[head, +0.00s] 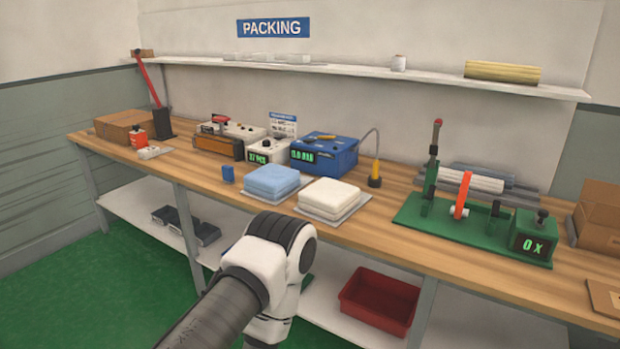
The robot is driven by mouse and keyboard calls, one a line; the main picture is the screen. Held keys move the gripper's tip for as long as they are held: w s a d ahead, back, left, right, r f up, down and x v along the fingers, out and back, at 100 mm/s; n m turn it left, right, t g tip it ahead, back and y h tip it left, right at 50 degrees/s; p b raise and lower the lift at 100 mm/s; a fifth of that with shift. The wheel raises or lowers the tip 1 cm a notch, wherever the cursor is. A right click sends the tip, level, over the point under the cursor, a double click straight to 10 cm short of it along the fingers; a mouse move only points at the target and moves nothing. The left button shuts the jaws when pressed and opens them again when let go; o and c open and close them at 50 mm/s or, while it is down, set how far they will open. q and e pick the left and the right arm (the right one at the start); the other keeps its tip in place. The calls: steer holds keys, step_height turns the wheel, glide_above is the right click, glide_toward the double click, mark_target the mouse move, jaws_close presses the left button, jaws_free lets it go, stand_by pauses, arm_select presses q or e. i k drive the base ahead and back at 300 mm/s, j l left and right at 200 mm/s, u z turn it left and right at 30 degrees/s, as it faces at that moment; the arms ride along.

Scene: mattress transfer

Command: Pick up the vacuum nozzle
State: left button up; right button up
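The vacuum nozzle (375,181) appears to be the small yellow and black piece standing on the workbench. A grey hose (372,134) arches from it to the blue machine (325,153) with a green display. It stands just right of the machine's front corner, behind the white folded stack. One of my arms reaches in from the bottom, left of centre, and bends down in front of the bench. I cannot see fingertips on it. Neither gripper shows, and nothing of mine touches the nozzle.
A blue folded stack (271,181) and a white folded stack (328,196) lie in front of the blue machine. A green fixture (452,235) with a lever stands at right. A red bin (379,301) sits on the lower shelf. Bare wood (372,232) lies between stacks and fixture.

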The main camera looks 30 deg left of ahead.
mark_target(376, 164)
steer(key=j+z, duration=0.35)
steer(key=i+j+z, duration=0.1)
steer(key=z, duration=0.2)
steer(key=j+z, duration=0.35)
